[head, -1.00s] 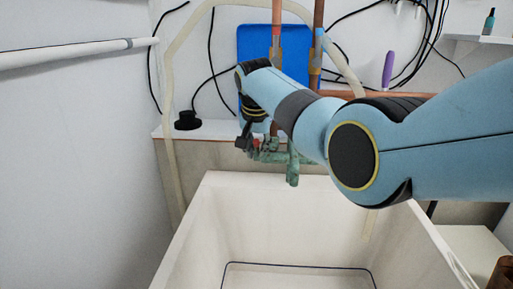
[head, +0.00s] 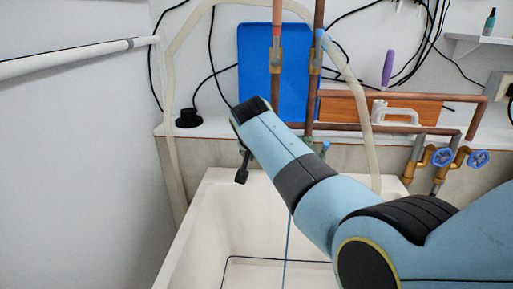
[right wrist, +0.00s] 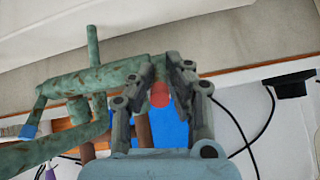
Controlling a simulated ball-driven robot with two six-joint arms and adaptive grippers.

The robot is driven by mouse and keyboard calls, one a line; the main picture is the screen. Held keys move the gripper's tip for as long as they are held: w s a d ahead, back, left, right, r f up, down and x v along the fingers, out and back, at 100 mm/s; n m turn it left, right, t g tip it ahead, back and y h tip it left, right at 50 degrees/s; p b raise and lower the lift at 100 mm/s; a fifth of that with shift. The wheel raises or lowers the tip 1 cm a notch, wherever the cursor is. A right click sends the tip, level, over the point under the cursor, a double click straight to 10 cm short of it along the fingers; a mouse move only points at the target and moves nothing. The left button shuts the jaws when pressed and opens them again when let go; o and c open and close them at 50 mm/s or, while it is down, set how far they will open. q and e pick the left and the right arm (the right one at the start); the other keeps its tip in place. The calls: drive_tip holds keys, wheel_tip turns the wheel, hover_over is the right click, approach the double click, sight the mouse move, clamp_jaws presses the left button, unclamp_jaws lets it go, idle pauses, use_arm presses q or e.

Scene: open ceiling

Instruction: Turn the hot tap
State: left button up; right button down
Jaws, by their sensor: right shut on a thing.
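The green, corroded tap body (right wrist: 95,82) crosses the left of the right wrist view, with a spout stub pointing up. Its red hot end (right wrist: 160,95) sits between the fingers of my right gripper (right wrist: 163,72), which is shut on it. The blue cold end (right wrist: 28,130) is at the far left of that view, and a blue-tipped part also shows in the head view (head: 325,148). In the head view my right arm hides most of the tap; one dark finger part (head: 242,170) shows. A thin blue stream (head: 287,240) runs down into the sink. My left gripper is not in view.
The white sink (head: 205,215) lies below my arm. Copper pipes (head: 319,70), a blue board (head: 255,60) and a pale hose (head: 168,110) are behind. Blue valve wheels (head: 443,157) stand at the right. A black plug (head: 188,118) sits on the left ledge.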

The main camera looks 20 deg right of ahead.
drive_tip(key=c, duration=1.3)
unclamp_jaws()
drive_tip(key=shift+c, duration=0.2)
wheel_tip(320, 180, up, 10)
drive_tip(key=shift+c, duration=0.3)
